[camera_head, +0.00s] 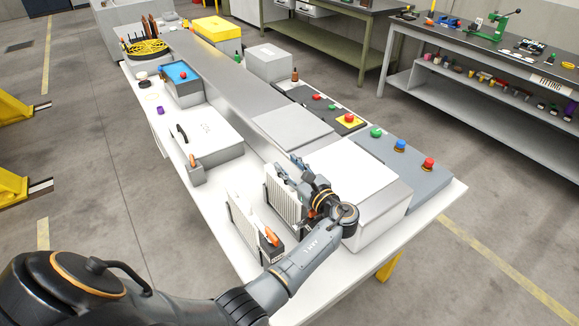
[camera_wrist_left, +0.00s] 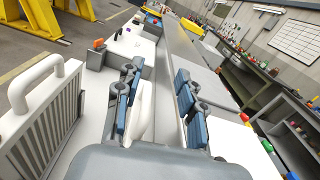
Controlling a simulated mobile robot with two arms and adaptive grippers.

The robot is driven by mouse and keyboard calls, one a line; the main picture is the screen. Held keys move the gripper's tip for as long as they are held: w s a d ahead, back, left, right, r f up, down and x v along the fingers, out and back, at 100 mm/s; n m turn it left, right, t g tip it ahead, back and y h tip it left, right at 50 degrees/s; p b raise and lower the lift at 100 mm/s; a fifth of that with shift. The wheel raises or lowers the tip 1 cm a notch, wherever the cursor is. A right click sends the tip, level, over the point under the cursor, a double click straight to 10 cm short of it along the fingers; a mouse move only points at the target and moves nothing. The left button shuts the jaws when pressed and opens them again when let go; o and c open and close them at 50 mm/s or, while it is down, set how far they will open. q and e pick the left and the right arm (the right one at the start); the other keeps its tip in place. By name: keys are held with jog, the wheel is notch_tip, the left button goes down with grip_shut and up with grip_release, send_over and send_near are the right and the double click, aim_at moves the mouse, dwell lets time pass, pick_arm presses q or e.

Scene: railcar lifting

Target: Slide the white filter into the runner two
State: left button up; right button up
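In the head view a white ribbed filter (camera_head: 283,201) stands upright on the white bench, beside the grey and white housing. My left gripper (camera_head: 290,172) is at its top edge. A second ribbed white panel (camera_head: 243,222) stands parallel to its left. In the left wrist view a ribbed panel with a white loop handle (camera_wrist_left: 52,122) is at the left. My left gripper (camera_wrist_left: 160,98) shows blue finger pads apart, with a white curved handle (camera_wrist_left: 142,112) between them, nearer the left finger. I cannot tell which runner is number two. My right gripper is not in view.
A dark block with an orange part (camera_head: 271,240) is at the near end of the panels. A white-topped box (camera_head: 203,133) lies farther along the bench. A button panel with green, blue and red buttons (camera_head: 402,158) is at the right. Bare bench (camera_head: 213,225) lies left of the panels.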

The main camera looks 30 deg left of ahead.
pick_arm(q)
jog(key=shift+s+f, duration=0.1)
jog(key=shift+f, duration=0.15)
jog(key=shift+s+d, duration=0.15)
jog(key=shift+d, duration=0.2)
jog(key=v, duration=0.6)
jog(key=shift+d+r, duration=0.2)
jog(key=shift+d, duration=0.2)
jog(key=shift+s+a, duration=0.1)
